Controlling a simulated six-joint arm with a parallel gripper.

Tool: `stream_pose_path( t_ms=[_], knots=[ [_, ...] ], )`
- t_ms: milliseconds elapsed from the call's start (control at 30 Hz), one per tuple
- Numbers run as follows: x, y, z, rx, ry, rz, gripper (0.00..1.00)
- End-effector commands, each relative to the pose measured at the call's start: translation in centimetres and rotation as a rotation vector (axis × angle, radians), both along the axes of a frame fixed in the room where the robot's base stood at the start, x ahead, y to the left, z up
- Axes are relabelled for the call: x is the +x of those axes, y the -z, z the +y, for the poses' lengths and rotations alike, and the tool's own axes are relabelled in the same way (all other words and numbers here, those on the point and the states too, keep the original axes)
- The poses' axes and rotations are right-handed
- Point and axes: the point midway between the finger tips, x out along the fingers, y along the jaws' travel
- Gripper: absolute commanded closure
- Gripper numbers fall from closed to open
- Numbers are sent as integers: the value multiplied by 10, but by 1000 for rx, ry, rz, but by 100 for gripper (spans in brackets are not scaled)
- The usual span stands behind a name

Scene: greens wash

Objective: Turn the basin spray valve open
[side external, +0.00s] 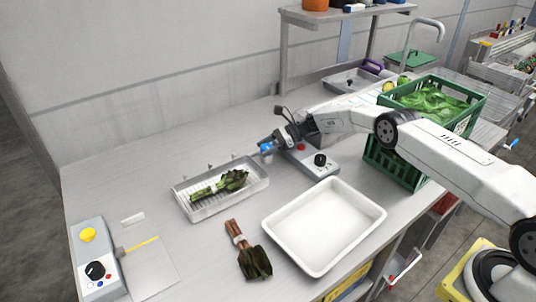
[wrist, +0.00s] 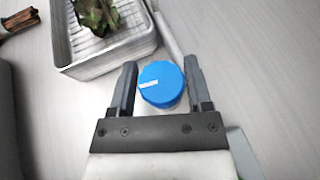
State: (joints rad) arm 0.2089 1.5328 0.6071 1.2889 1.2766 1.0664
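The basin spray valve has a round blue knob (wrist: 161,84) with a white mark pointing left in the wrist view. In the side view the blue knob (side external: 266,147) sits beside the right end of the wire-bottomed basin (side external: 208,208). My gripper (wrist: 160,82) reaches down over the knob, one finger on each side. The gaps between fingers and knob look very thin, and I cannot tell whether the fingers touch it. My gripper (side external: 275,143) partly hides the valve in the side view. Leafy greens (side external: 232,180) lie in the basin, which shows in the wrist view (wrist: 105,62).
A control box (side external: 313,160) with a black knob and red button stands right of the valve. A white tray (side external: 323,226) is in front. A green crate (side external: 394,165) of greens stands right, near my arm. Another greens bunch (side external: 248,250) lies on the counter. The back left counter is clear.

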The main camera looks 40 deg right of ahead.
Motion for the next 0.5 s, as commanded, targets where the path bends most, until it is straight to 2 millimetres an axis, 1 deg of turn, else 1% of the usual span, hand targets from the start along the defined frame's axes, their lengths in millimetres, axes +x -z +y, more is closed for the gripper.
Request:
stream_pose_path(
  t_ms=[33, 67, 367, 500],
  knots=[
    [0, 0, 1, 0, 0, -1, 17],
    [0, 0, 0, 0, 0, -1, 7],
    [0, 0, -1, -2, 2, 0, 7],
    [-1, -1, -4, -2, 3, 0, 7]
  ],
)
